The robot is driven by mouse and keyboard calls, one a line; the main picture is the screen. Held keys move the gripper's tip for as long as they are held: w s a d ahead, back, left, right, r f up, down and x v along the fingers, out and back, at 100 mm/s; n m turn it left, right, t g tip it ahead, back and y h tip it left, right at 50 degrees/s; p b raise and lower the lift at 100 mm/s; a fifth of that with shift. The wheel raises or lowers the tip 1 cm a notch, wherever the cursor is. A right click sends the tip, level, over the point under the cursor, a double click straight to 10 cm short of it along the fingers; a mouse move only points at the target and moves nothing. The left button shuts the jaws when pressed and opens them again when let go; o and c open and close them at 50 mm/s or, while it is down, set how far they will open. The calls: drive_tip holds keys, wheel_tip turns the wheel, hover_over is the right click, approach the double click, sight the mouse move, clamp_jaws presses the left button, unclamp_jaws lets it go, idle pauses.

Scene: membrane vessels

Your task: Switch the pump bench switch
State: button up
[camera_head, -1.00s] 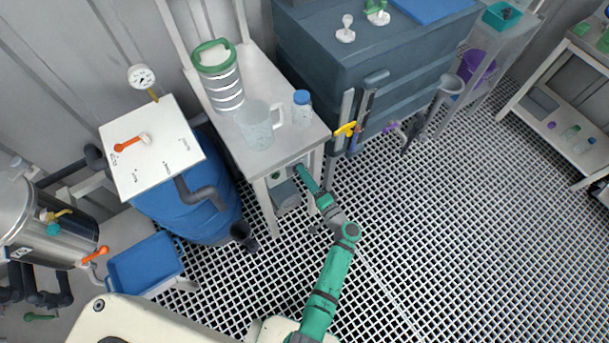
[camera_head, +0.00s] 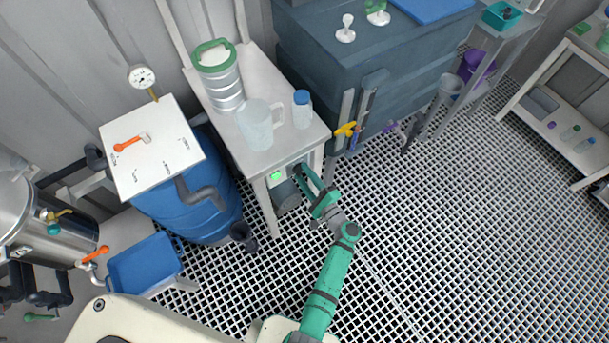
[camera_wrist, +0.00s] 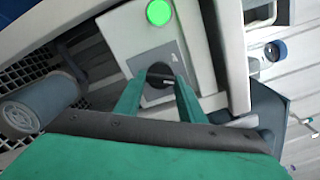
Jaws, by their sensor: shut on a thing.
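The pump bench switch (camera_wrist: 158,70) is a dark round knob on a grey plate, on the pale front panel of the bench. In the wrist view the fingers of my gripper (camera_wrist: 160,82) stand on either side of the knob and are shut on it. A round lamp (camera_wrist: 159,12) beside the switch is lit bright green. The lamp also shows in the head view (camera_head: 275,176). In the head view my gripper (camera_head: 300,172) reaches the front of the white bench (camera_head: 290,150) and largely hides the switch.
A clear jug (camera_head: 257,126), a blue-capped bottle (camera_head: 302,108) and a green-topped cylinder (camera_head: 220,80) stand on the bench. A grey motor-like cylinder (camera_wrist: 42,102) is below the panel. A blue barrel (camera_head: 190,215) stands left. The grating floor on the right is open.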

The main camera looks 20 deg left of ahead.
drive_tip(key=shift+d, duration=0.1)
idle(0.3)
drive_tip(key=o, duration=1)
drive_tip(key=shift+o, duration=0.2)
drive_tip(key=v, duration=1)
drive_tip(key=shift+s+d, duration=0.25)
drive_tip(key=shift+s, duration=0.05)
drive_tip(key=shift+f, duration=0.1)
